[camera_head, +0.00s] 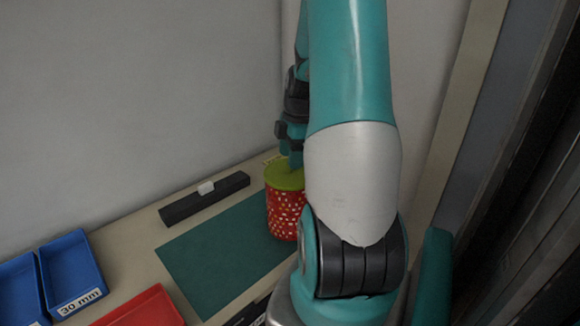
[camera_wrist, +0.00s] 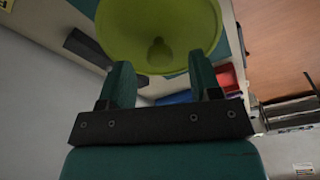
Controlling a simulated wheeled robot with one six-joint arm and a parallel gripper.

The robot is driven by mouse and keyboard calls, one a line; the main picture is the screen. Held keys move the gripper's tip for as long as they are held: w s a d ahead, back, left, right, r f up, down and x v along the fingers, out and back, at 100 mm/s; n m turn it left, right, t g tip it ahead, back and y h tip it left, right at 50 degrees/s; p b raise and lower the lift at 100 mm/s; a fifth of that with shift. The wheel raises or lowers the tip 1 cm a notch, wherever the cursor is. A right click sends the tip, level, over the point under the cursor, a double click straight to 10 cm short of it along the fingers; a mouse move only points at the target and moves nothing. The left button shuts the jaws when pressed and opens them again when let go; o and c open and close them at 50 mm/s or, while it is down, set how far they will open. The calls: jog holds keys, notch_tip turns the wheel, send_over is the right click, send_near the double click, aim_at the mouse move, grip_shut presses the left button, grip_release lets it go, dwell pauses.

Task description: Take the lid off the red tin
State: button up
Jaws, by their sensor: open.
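The red tin (camera_head: 283,213) with light spots stands upright on the green mat (camera_head: 215,258). Its yellow-green lid (camera_head: 284,176) is on top. My arm hides the tin's right side in the head view. My gripper (camera_head: 291,160) is just above the lid. In the wrist view the lid (camera_wrist: 150,22) fills the top middle, with a small knob (camera_wrist: 160,52) on it. My gripper (camera_wrist: 162,78) is open there, with one finger on each side of the knob and nothing between them. I cannot tell whether the fingertips touch the lid.
Blue bins (camera_head: 72,272), one labelled 30 mm, and a red bin (camera_head: 143,308) stand at the left front. A wall is close behind the table. The mat's left part is clear.

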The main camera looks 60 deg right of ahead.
jog(key=shift+a+f, duration=0.15)
jog(key=shift+f, duration=0.95)
jog(key=c, duration=1)
jog(key=shift+w+r, duration=0.1)
